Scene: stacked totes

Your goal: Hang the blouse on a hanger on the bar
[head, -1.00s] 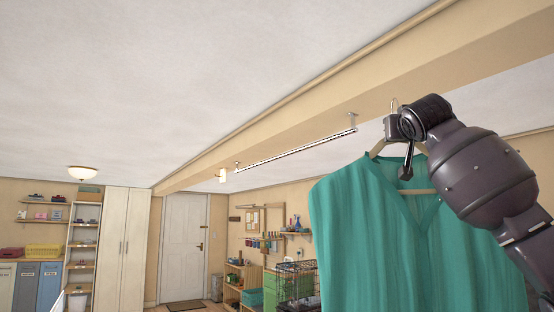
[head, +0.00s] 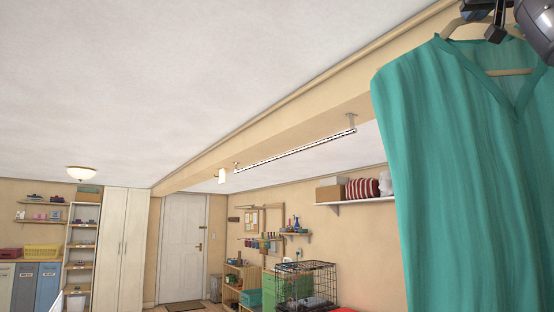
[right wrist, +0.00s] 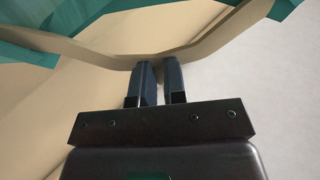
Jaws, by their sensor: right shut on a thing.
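The teal blouse (head: 440,170) hangs on a beige hanger (head: 452,27) at the right of the head view. My right gripper (head: 493,14) is at the top edge there, at the top of the hanger. In the right wrist view my right gripper (right wrist: 160,82) is shut on the hanger (right wrist: 100,57) where its two arms meet. The hanger's hook is out of view. The metal bar (head: 295,149) is fixed under the ceiling beam, to the left of the blouse and apart from it. It looks empty. My left gripper is not in view.
The beam (head: 270,135) runs above the bar, with brackets holding the bar at its ends. A wall shelf (head: 362,201) with a striped item stands behind, left of the blouse. A wire cage (head: 308,285) is below. The space around the bar looks clear.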

